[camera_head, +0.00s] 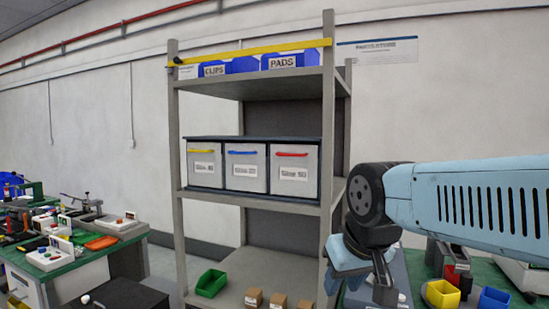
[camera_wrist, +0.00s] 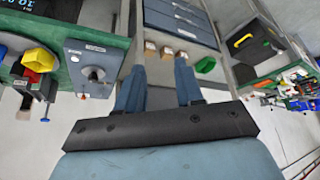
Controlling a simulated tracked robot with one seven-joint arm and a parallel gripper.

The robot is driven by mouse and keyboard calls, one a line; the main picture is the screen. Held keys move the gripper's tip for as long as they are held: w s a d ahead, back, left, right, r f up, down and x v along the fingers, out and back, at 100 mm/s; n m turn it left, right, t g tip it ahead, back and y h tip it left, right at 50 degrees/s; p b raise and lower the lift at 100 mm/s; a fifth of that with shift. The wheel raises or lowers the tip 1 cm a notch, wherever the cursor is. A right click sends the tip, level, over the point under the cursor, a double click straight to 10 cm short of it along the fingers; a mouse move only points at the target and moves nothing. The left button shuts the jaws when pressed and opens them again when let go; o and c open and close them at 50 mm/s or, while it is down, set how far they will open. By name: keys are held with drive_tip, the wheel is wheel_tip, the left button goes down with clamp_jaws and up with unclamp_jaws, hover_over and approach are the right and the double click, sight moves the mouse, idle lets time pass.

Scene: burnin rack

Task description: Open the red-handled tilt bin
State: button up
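The red-handled tilt bin (camera_head: 294,174) is the rightmost of three grey bins in a dark frame on the rack's middle shelf. Its red handle (camera_head: 291,155) runs across the upper front, and its front looks upright and closed. My gripper, in the wrist view (camera_wrist: 158,68), is open, with its two blue-grey fingers apart and nothing between them. In the head view my arm is at the right, and its wrist hangs lower than the bin and to its right. The fingers are hard to make out there. The bin does not show clearly in the wrist view.
A blue-handled bin (camera_head: 245,170) and a yellow-handled bin (camera_head: 204,168) stand beside it. The rack's right front post (camera_head: 328,120) stands between bin and arm. The bottom shelf holds a green bin (camera_head: 211,283) and small brown boxes (camera_head: 254,298). Cluttered benches flank the rack.

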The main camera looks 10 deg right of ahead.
drive_tip(key=w+d+r+n+g+h, duration=0.1)
drive_tip(key=w+r+h, duration=0.15)
drive_tip(key=w, duration=0.25)
drive_tip(key=w+d+r+n+h, duration=0.1)
drive_tip(key=w+d+r+h, duration=0.1)
drive_tip(key=w+h, duration=0.25)
drive_tip(key=w+d+r+n+g+h, duration=0.1)
drive_tip(key=w+r+n+h, duration=0.15)
drive_tip(key=w, duration=0.35)
drive_tip(key=w+a+r+t+h, duration=0.3)
drive_tip(key=w+a+r+h, duration=0.1)
drive_tip(key=w+a, duration=0.4)
drive_tip(key=w+a+r+t+h, duration=0.4)
drive_tip(key=w+a+r, duration=0.1)
drive_tip(key=w+a, duration=0.25)
approach(297, 169)
drive_tip(key=w+d+r, duration=0.2)
drive_tip(key=d+r, duration=0.1)
drive_tip(key=r, duration=0.3)
drive_tip(key=shift+w+d+r+n, duration=0.3)
drive_tip(key=shift+w+n, duration=0.05)
drive_tip(key=shift+n, duration=0.1)
clamp_jaws()
